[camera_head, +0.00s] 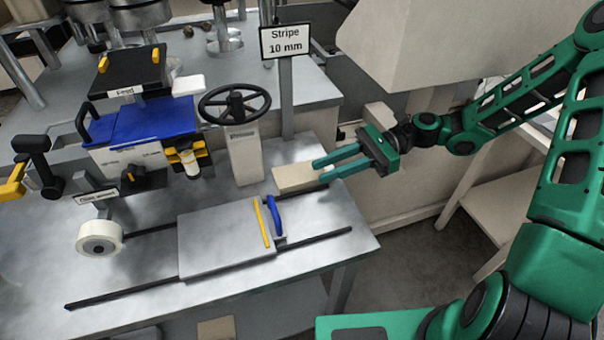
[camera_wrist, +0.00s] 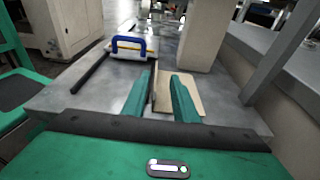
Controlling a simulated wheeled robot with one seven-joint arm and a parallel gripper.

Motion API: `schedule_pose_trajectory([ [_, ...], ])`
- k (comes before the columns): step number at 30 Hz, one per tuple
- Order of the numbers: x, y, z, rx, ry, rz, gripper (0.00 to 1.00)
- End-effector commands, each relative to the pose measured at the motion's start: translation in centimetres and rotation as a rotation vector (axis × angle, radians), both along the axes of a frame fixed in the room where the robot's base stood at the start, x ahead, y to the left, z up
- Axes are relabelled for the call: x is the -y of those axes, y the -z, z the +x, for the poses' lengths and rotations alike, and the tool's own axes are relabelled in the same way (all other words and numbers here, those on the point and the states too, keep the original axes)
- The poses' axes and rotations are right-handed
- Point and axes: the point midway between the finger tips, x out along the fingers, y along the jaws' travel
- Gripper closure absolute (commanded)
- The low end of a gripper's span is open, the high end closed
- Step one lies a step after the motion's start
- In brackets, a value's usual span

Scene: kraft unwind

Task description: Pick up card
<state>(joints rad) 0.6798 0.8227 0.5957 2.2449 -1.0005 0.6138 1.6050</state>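The card (camera_head: 296,178) is a flat beige rectangle at the right rear of the metal table, near the foot of the sign post. My gripper (camera_head: 317,171) reaches in from the right with its green fingers apart, and the fingertips are at the card's right end. In the wrist view, the card (camera_wrist: 162,95) shows between the fingers and beyond the right finger, which covers part of it. My gripper (camera_wrist: 162,78) is open there. I cannot tell whether the fingers touch the card or how high they are above it.
A blue-and-white machine (camera_head: 150,125) and tape roll (camera_head: 99,238) are left.

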Motion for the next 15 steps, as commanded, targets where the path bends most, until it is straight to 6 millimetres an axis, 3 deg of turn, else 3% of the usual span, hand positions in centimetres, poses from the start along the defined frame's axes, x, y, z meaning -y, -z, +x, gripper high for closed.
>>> schedule_pose_trajectory([
  [7, -1.2, 0.5, -0.5, 0.000, 0.003, 0.000, 0.74],
  [15, -4.3, 1.9, -1.7, 0.000, 0.004, 0.000, 0.74],
])
